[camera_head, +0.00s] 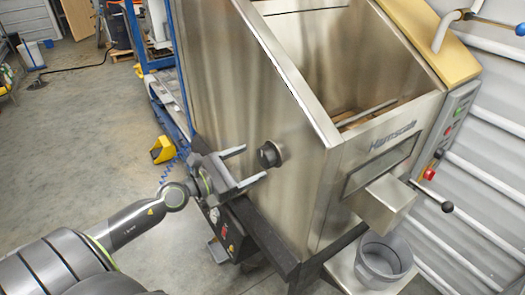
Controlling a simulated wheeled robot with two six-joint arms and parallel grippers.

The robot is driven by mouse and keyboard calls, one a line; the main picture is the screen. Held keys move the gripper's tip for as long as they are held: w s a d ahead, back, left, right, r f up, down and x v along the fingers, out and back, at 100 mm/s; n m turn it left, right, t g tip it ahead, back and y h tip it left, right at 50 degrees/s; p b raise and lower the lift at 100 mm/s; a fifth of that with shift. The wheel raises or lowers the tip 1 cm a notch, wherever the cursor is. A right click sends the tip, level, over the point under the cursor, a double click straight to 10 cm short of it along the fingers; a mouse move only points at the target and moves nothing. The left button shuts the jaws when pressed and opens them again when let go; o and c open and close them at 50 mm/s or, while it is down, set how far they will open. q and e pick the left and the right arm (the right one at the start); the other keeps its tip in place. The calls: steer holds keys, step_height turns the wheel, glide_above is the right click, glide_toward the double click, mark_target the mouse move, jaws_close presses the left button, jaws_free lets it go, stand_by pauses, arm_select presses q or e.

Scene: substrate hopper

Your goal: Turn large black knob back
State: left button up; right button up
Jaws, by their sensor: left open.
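The large black knob (269,155) sits on the left side wall of the steel hopper (225,85). My left gripper (250,165) is open, just left of the knob. One finger points toward the upper left of the knob and the other lies below it. The knob appears to be just beyond the fingertips, not clearly between them. I cannot tell whether either finger touches it. My right gripper does not show.
A lever with a black ball (447,206) and a control panel (446,135) are on the hopper's right. A grey bucket (384,258) stands below the outlet. A yellow pedal (163,149) lies on the floor. Open concrete floor (85,140) extends left.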

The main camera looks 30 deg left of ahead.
mark_target(262, 158)
arm_select(q)
steer(key=shift+p+x, duration=0.6)
steer(key=shift+x, duration=1.9)
steer(key=c, duration=1)
